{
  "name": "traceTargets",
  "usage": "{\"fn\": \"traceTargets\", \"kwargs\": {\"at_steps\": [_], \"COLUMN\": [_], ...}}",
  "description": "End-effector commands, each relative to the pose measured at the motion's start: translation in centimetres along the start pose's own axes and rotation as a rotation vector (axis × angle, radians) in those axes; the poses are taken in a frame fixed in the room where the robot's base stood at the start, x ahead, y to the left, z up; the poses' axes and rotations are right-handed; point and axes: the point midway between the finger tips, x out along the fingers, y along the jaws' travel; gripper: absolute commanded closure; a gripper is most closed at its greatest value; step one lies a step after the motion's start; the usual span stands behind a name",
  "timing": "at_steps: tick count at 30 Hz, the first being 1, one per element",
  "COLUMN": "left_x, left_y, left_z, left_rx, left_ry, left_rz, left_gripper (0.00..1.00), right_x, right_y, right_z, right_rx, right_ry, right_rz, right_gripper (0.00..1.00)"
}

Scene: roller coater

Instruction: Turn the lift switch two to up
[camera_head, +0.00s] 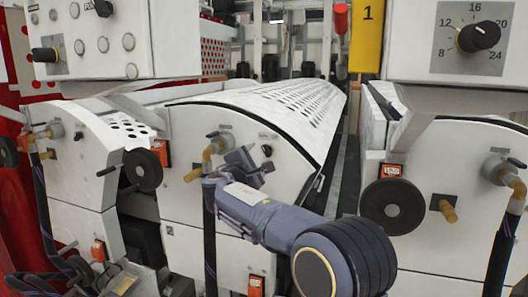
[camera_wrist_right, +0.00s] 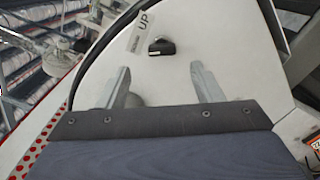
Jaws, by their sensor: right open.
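The lift switch (camera_wrist_right: 161,46) is a small black knob on a white panel, beside a label (camera_wrist_right: 143,30) reading "UP" in the right wrist view. In the head view the switch (camera_head: 267,150) shows small on the middle machine's white end panel, near the label strip. My right gripper (camera_wrist_right: 160,70) is open and empty, its two metal fingers pointing toward the panel on either side of the knob's line, with the knob beyond the fingertips. In the head view my right gripper (camera_head: 253,163) is just left of and below the switch. My left gripper is not in view.
A brass-coloured valve fitting with a black hose (camera_head: 209,220) stands close beside my right gripper. A black handwheel (camera_head: 143,170) is at left, another (camera_head: 393,206) at right. A control box (camera_head: 100,38) hangs at upper left. A perforated white cover (camera_head: 285,105) lies behind.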

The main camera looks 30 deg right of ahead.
Motion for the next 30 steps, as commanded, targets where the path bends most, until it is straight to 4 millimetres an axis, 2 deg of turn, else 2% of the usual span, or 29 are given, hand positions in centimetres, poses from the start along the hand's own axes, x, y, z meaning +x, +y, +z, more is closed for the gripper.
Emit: {"fn": "traceTargets", "kwargs": {"at_steps": [6, 12, 23, 30], "left_x": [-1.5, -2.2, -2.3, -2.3], "left_y": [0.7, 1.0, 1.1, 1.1], "left_z": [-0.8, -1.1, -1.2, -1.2], "left_rx": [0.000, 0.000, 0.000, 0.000], "left_ry": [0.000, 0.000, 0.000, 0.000], "left_rz": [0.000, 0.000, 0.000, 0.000], "left_gripper": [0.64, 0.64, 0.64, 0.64], "right_x": [3.7, 6.1, 6.8, 6.7], "right_y": [0.1, -0.1, -0.2, -0.2], "right_z": [0.2, 0.1, 0.0, 0.0], "right_rx": [0.000, 0.002, 0.004, 0.004], "right_ry": [-0.001, 0.000, 0.003, 0.003], "right_rz": [-0.005, -0.005, -0.005, -0.005], "right_gripper": [0.40, 0.40, 0.40, 0.70]}}
